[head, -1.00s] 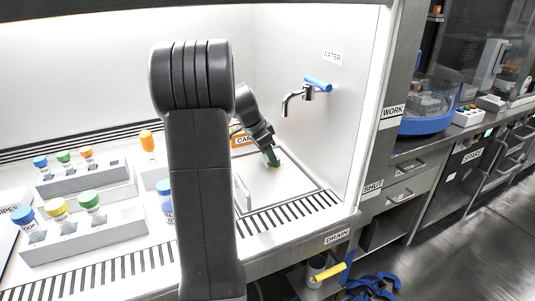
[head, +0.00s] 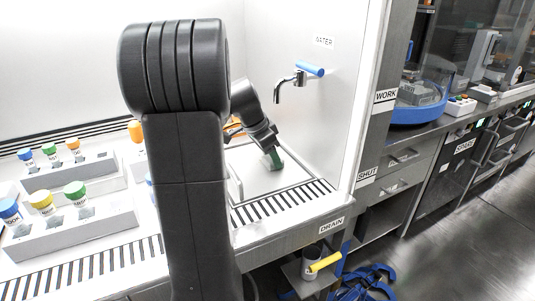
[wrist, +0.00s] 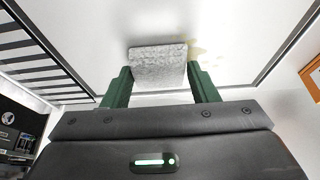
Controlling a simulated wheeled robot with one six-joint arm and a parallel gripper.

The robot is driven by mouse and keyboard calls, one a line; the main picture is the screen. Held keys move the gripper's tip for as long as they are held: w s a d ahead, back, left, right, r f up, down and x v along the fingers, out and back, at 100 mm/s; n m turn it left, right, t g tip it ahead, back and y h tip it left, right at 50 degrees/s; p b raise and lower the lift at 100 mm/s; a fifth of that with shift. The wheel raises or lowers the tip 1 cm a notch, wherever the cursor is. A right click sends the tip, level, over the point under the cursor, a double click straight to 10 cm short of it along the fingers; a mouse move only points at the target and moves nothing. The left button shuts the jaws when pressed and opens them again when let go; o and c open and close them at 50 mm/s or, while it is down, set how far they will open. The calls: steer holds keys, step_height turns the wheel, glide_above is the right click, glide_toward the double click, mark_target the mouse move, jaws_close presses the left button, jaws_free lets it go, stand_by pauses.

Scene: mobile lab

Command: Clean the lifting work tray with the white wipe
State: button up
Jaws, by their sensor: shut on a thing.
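The work tray (head: 255,186) is a pale flat panel with a dark border, at the right end of the bright cabinet floor. My gripper (head: 273,160) reaches down to it with green fingers. In the wrist view my gripper (wrist: 160,86) is shut on the white wipe (wrist: 158,66), a pale grey-white textured block between the fingers. The wipe is at the tray's surface; I cannot tell if it touches. A faint yellowish stain (wrist: 196,48) shows on the tray just beside the wipe's far right corner. The wipe is hidden in the head view.
The water tap (head: 298,76) with a blue handle juts from the right wall. A slotted drain (head: 285,205) runs along the tray's front. Racks with colour-capped vials (head: 75,215) stand at left. My arm hides part of the middle.

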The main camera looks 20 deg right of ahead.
mark_target(258, 153)
steer(key=shift+a+f, duration=0.1)
steer(key=shift+a, duration=0.25)
steer(key=shift+w+a+p, duration=0.15)
steer(key=shift+w+p, duration=0.25)
steer(key=shift+w, duration=0.65)
steer(key=shift+w+a+p, duration=0.2)
steer(key=shift+w+p, duration=0.3)
steer(key=shift+w, duration=0.85)
steer(key=shift+w+a+p, duration=0.15)
steer(key=shift+w+p, duration=0.3)
steer(key=shift+w, duration=0.85)
steer(key=shift+s+d+b, duration=0.1)
steer(key=shift+s+b, duration=0.45)
steer(key=shift+s, duration=0.4)
steer(key=shift+s+d+b, duration=0.2)
steer(key=shift+s+b, duration=0.1)
steer(key=shift+s, duration=0.7)
steer(key=shift+s+d+f+b, duration=0.15)
steer(key=shift+s+b, duration=0.55)
steer(key=shift+s, duration=1.15)
steer(key=shift+r+p, duration=2.25)
steer(key=shift+r, duration=0.9)
